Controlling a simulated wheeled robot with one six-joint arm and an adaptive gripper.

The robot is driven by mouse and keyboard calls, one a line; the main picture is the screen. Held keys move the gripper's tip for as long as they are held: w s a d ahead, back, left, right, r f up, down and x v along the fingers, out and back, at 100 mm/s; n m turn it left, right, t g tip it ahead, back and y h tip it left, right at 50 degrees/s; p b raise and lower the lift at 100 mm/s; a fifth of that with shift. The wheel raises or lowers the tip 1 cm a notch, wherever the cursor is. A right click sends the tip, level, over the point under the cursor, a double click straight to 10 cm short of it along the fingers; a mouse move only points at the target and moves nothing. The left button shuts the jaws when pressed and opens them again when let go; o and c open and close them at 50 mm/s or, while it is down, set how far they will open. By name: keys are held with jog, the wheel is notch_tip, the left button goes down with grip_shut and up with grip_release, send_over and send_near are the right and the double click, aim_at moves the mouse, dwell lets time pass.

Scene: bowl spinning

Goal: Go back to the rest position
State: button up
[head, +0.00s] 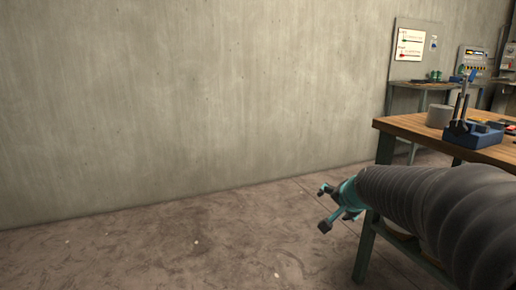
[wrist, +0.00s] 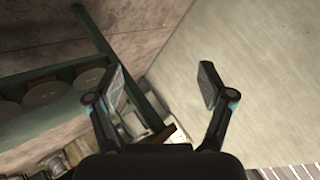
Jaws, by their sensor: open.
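My gripper (head: 326,207) shows in the head view at the end of my dark ribbed arm, low in front of the wooden table and pointing left over the floor. In the wrist view my gripper (wrist: 162,90) has its two fingers spread wide apart, with nothing between them. It is open and empty. No bowl can be made out in either view.
A wooden table (head: 402,124) stands at the right, bearing a grey cylinder (head: 439,116) and a blue tool holder (head: 473,135). A second bench (head: 424,85) stands behind it. A bare concrete wall (head: 190,90) runs behind open floor (head: 170,250) at the left.

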jog(key=s+a+f+n+g, duration=0.2)
jog(key=s+n, duration=0.2)
jog(key=s, duration=1.1)
jog(key=s+a+f+n+g, duration=0.2)
jog(key=s+f+n, duration=0.1)
jog(key=s, duration=1.2)
jog(key=shift+s+a+n+h, duration=0.15)
jog(key=shift+a+n+h, duration=0.15)
jog(key=shift+n, duration=0.5)
